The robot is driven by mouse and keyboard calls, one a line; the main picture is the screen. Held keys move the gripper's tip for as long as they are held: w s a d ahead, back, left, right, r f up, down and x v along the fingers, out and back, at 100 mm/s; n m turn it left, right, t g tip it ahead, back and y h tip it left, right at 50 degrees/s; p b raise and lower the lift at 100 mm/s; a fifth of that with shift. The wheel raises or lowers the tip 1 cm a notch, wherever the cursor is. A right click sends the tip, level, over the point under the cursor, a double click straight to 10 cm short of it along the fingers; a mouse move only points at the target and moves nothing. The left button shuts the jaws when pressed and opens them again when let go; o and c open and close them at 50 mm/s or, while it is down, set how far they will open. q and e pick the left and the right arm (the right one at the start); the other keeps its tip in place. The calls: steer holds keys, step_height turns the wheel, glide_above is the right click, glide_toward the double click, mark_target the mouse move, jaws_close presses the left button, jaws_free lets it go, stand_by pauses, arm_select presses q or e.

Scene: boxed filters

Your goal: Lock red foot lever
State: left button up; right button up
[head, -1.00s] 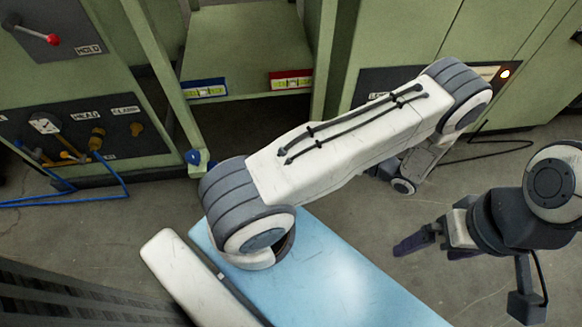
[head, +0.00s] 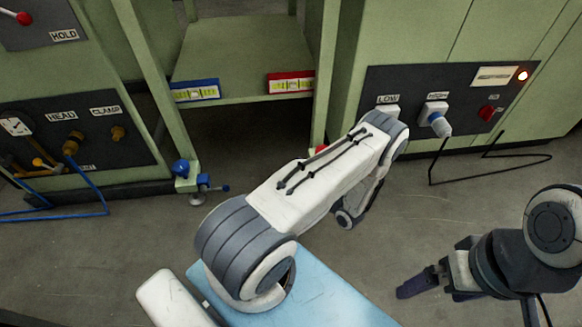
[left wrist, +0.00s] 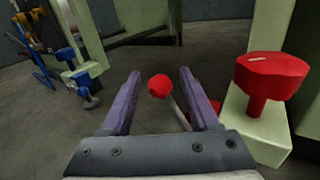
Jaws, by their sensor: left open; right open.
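The red foot lever shows in the left wrist view as a round red ball (left wrist: 159,86) on a thin pale rod. The ball appears between the tips of my open left gripper (left wrist: 159,74); I cannot tell how far ahead it is or whether anything touches. A large red knob (left wrist: 270,76) stands on a pale green foot right of the fingers. In the head view a bit of red (head: 321,150) shows at the rack post's foot, and my left arm hides the rest with its gripper. My right gripper (head: 428,291) is open and empty over the floor at lower right.
A blue knob (head: 181,168) and blue lever (head: 212,188) are on the rack's left foot. Red (head: 290,82) and blue (head: 195,91) boxes sit on the shelf edge. A plug (head: 436,120) with a black cable (head: 490,155) is on the right cabinet.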

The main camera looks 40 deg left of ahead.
arm_select(q)
steer(key=shift+w+a+b, duration=0.2)
steer(key=shift+a+b, duration=0.15)
steer(key=shift+a, duration=0.85)
jaws_close()
stand_by(0.6)
